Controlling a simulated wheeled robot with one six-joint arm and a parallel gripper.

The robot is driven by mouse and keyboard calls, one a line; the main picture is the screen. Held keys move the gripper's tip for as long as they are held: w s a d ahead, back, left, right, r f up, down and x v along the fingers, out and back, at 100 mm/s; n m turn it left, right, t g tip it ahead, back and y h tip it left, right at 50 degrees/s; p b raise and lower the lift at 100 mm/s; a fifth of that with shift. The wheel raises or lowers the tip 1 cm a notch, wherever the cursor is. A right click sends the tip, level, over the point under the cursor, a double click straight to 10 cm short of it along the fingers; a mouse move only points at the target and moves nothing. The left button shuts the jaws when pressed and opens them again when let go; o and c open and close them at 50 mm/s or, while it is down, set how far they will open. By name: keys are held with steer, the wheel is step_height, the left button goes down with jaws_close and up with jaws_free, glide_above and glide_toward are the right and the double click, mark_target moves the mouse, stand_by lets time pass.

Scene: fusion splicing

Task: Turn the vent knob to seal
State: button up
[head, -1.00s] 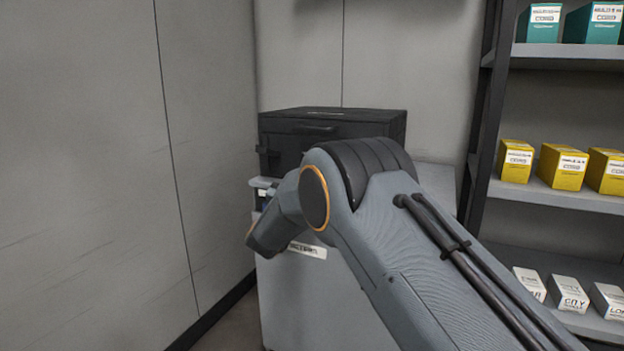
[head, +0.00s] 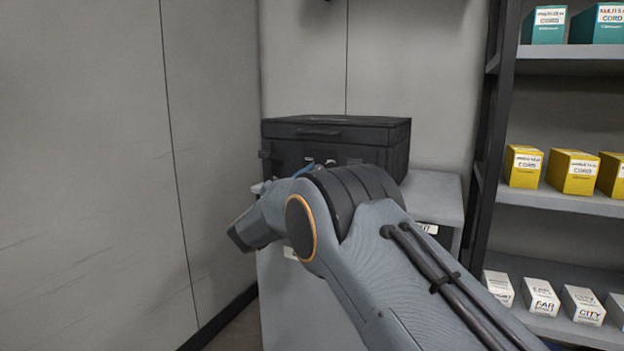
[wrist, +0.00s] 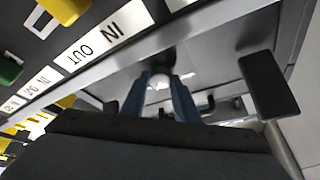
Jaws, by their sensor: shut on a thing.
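In the wrist view the two blue fingers of my gripper (wrist: 160,92) reach up to a small dark piece (wrist: 166,57), which looks like the vent knob. The fingers are closed on it, with a pale spot showing between them. The knob's markings and its turned angle cannot be read. In the head view my arm hides the gripper and the knob, though a bit of blue shows beside the front of a black case (head: 390,150).
The case stands on a grey cabinet (head: 445,195). In the wrist view a black block (wrist: 268,84) is right of the fingers, and an IN/OUT label strip (wrist: 98,38) is upper left. A wall (head: 90,150) is left, and shelves with boxes (head: 575,172) are right.

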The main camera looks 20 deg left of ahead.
steer(key=o, duration=1.1)
steer(key=shift+c, duration=0.2)
steer(key=p+v, duration=0.1)
steer(key=v, duration=0.6)
steer(key=shift+s+f, duration=0.2)
steer(key=shift+s, duration=0.15)
